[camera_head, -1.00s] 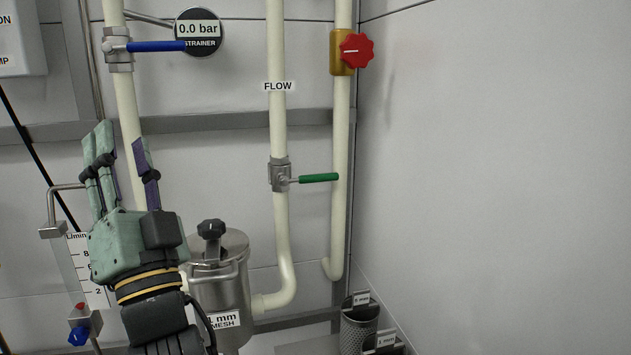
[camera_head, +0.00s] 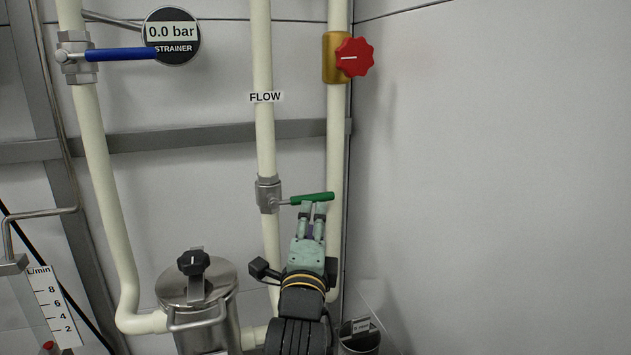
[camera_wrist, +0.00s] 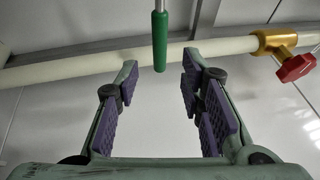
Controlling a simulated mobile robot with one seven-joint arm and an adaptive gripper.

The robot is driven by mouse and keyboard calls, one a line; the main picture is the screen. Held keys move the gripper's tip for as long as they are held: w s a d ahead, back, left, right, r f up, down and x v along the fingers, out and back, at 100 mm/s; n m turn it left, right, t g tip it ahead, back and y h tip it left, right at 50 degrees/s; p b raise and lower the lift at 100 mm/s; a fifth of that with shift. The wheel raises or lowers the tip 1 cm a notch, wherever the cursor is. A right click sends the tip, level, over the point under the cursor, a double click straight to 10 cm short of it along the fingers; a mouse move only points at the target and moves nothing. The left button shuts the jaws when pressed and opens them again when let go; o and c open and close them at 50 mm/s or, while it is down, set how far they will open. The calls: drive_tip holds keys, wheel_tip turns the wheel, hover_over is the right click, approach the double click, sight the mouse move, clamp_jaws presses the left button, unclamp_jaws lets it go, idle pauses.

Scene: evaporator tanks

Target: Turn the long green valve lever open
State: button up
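The long green valve lever (camera_head: 312,198) sticks out to the right from a steel valve (camera_head: 268,195) on the pipe under the FLOW label. It lies close to level, its right end slightly raised. My gripper (camera_head: 313,208) comes up from below, with its fingertips at the lever. In the wrist view the green lever (camera_wrist: 160,42) hangs into the space between the fingertips of my gripper (camera_wrist: 159,66). The fingers are spread, with gaps on both sides of the lever, and do not hold it.
A red knob (camera_head: 354,57) sits on a brass valve at the upper right. A blue lever (camera_head: 122,54) and a 0.0 bar gauge (camera_head: 171,36) are at the upper left. A steel strainer pot (camera_head: 202,295) stands at lower left. Free wall lies to the right.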

sight(315, 201)
drive_tip(key=p+x, duration=0.2)
drive_tip(key=x, duration=0.6)
drive_tip(key=shift+w, duration=0.3)
clamp_jaws()
idle(0.5)
